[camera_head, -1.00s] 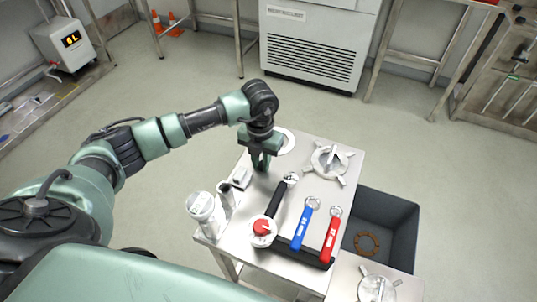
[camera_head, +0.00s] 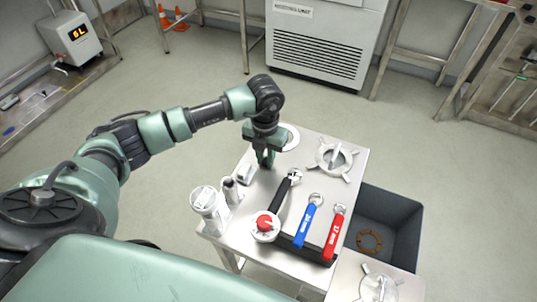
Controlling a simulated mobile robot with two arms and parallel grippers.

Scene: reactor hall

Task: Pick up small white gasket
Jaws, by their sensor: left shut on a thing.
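The small white gasket (camera_head: 292,138) is a flat white ring at the far left corner of the metal cart top (camera_head: 318,185). My left gripper (camera_head: 265,163) points down over the cart, with its fingers shut on the near left edge of the gasket. The gripper hides part of the ring, and I cannot tell whether it is clear of the surface. My right gripper is not in view.
A dark bin (camera_head: 400,222) holding a brown ring (camera_head: 369,242) stands at right.

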